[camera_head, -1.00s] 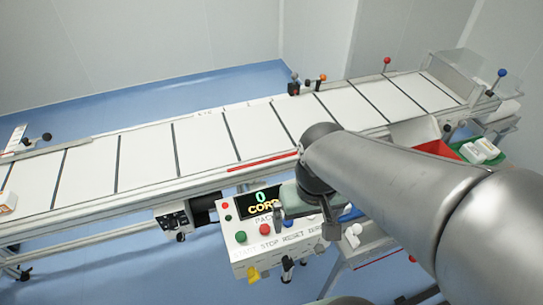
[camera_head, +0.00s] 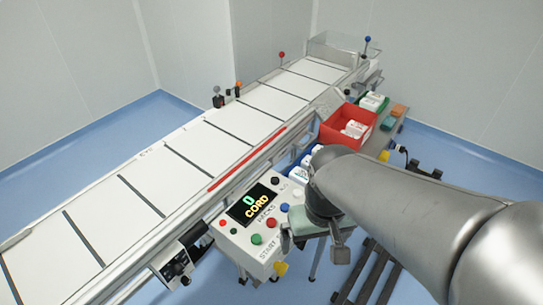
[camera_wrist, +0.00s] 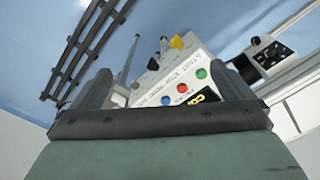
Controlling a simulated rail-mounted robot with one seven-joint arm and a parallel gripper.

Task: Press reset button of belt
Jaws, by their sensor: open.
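The belt's control box (camera_head: 238,241) is white, with a dark display (camera_head: 254,205) reading "0 CORD". Along its front are a green button (camera_head: 257,239), a red button (camera_head: 272,223), a blue button (camera_head: 284,207) and a white one. The blue button also shows in the wrist view (camera_wrist: 165,100), third after green and red; its label is too small to read surely. My gripper (camera_head: 314,243) is open and empty, just right of the box in the head view. In the wrist view the box lies beyond and between my fingers (camera_wrist: 163,74), apart from them.
The conveyor belt (camera_head: 215,112) runs behind the box. A red bin (camera_head: 340,133) with white packs stands at the back right. A yellow knob (camera_head: 280,269) sticks out from the box front. A dark slatted rack (camera_head: 375,275) stands on the floor at the right.

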